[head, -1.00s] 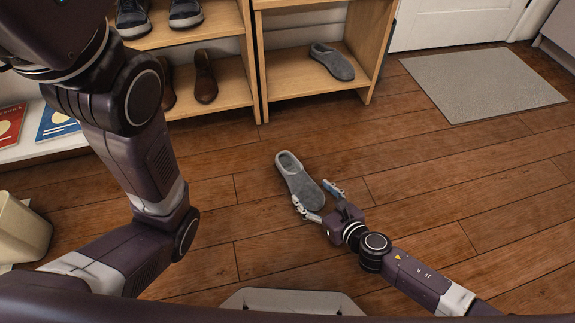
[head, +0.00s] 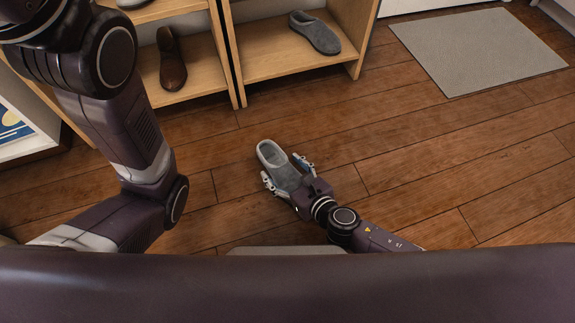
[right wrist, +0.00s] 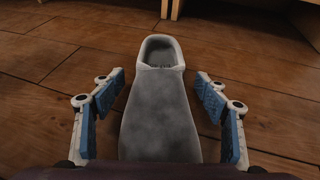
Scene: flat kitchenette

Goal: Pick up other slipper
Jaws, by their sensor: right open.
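A grey slipper (head: 272,155) lies on the wooden floor in the head view, its open heel end pointing away from me. My right gripper (head: 287,177) is open over the slipper's toe half, one finger on each side. In the right wrist view the same slipper (right wrist: 160,100) lies between the blue-padded fingers, with a gap on both sides. The gripper's body hides the slipper's toe in the head view. Another grey slipper (head: 316,34) sits on the low shelf of the rack. My left arm shows at the left, but its gripper is out of view.
A wooden shoe rack (head: 290,62) stands at the back, with a brown shoe (head: 171,60) in its left section. A grey doormat (head: 478,50) lies at the back right. The floor around the slipper and to its right is clear.

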